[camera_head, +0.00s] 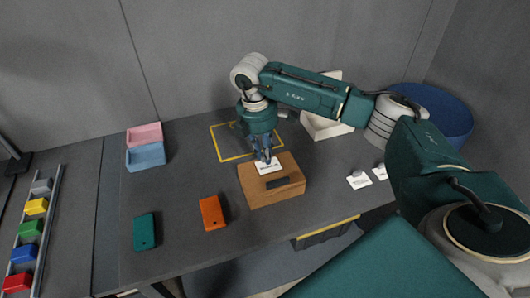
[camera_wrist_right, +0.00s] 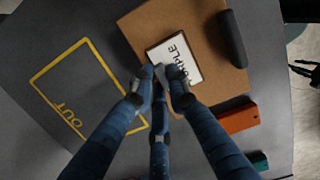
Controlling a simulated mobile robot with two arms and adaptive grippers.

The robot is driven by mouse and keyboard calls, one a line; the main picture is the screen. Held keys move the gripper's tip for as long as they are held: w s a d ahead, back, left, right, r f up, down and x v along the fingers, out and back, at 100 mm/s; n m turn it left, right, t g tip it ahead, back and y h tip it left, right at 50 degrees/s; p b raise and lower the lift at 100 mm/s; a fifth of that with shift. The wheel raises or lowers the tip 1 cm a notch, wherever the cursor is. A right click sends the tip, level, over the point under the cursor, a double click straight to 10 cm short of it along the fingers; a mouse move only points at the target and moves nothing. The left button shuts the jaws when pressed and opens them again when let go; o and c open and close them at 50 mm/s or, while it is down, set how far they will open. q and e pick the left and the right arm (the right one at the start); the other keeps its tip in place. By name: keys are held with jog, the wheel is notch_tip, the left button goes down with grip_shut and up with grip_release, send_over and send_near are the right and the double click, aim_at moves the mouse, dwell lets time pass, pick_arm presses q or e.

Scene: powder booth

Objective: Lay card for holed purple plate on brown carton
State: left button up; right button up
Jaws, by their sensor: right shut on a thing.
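My right gripper (camera_head: 267,158) is shut on a white card (camera_head: 268,167) at the top of the brown carton (camera_head: 262,198). In the right wrist view, the fingertips (camera_wrist_right: 161,74) pinch one edge of the card (camera_wrist_right: 181,62), which carries black lettering ending in "PLE". The card lies flat on or just above the carton's top (camera_wrist_right: 147,28); I cannot tell if it touches. A dark grey bar (camera_head: 279,182) is on the carton beside the card. A teal holed plate (camera_head: 145,231) and an orange holed plate (camera_head: 211,212) lie on the table. I see no purple plate. My left gripper is out of view.
A yellow outline marked "OUT" (camera_wrist_right: 36,84) is behind the carton. Pink (camera_head: 144,133) and blue (camera_head: 146,156) bins stand at the back left. A white bin (camera_head: 322,128) and small white cards (camera_head: 359,181) are on the right. A rail of coloured blocks (camera_head: 36,207) is far left.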

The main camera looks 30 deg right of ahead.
jog(key=shift+f, duration=0.2)
jog(key=o, duration=0.9)
jog(key=shift+r, duration=0.1)
jog(key=r, duration=0.4)
jog(key=a+r, duration=0.1)
jog(key=r, duration=0.6)
jog(key=shift+w+a+r, duration=0.2)
jog(key=shift+r, duration=0.2)
